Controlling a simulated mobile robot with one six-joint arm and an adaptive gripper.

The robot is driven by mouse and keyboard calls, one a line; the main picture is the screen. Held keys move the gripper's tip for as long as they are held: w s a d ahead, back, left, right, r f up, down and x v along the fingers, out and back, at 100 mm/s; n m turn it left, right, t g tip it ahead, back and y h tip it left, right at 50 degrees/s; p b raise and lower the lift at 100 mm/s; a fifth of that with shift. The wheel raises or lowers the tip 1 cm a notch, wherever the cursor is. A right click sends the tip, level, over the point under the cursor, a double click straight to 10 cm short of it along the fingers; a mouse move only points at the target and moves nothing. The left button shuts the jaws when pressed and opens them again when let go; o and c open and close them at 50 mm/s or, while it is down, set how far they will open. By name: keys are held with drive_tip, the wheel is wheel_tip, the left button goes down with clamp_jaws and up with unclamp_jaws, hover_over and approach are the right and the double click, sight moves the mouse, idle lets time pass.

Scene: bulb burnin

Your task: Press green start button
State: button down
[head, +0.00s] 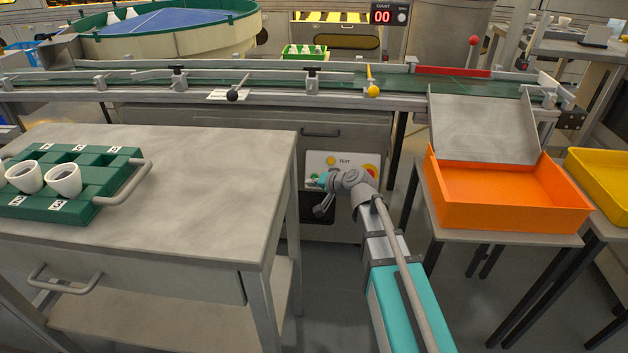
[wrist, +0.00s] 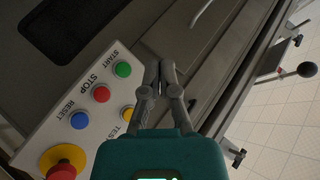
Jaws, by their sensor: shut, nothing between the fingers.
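The green start button (wrist: 123,69) sits at the upper end of a light control panel (wrist: 108,78) in the wrist view, beside the word START. My gripper (wrist: 159,68) is shut and empty. In that view its fingertips show to the right of the green button, apart from it in the picture; the depth between them is hard to tell. In the head view the panel (head: 340,158) is on the front of a grey cabinet under the conveyor, and my gripper (head: 322,207) is in front of its lower left. I cannot make out the green button there.
Near the green button are a red stop button (wrist: 101,93), a blue reset button (wrist: 79,120), a yellow test button (wrist: 127,114) and a red mushroom knob (wrist: 63,168). A grey table (head: 215,185) stands left of my arm, an orange bin (head: 505,195) right.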

sight(315, 178)
drive_tip(key=w+f+b, duration=0.4)
drive_tip(key=w, duration=0.3)
drive_tip(key=shift+w+d+f, duration=0.15)
drive_tip(key=shift+w+f, duration=0.05)
drive_tip(key=shift+w, duration=0.1)
idle(0.4)
drive_tip(key=shift+w+b, duration=0.1)
drive_tip(key=shift+b, duration=0.2)
idle(1.2)
drive_tip(key=shift+w+f, duration=0.2)
drive_tip(key=shift+w, duration=0.05)
drive_tip(key=shift+w+f+b, duration=0.2)
drive_tip(key=shift+w+b, duration=0.1)
drive_tip(key=shift+w, duration=0.05)
idle(1.0)
drive_tip(key=shift+s, duration=0.1)
idle(0.3)
drive_tip(key=shift+s+r+p, duration=0.4)
drive_tip(key=shift+s+r, duration=0.05)
drive_tip(key=shift+s, duration=0.15)
drive_tip(key=shift+s, duration=0.15)
drive_tip(key=shift+s+r+p, duration=0.4)
drive_tip(key=shift+s, duration=0.3)
drive_tip(key=shift+s+r+p, duration=0.45)
drive_tip(key=shift+s, duration=0.2)
drive_tip(key=shift+s+r+p, duration=0.4)
drive_tip(key=shift+s, duration=0.3)
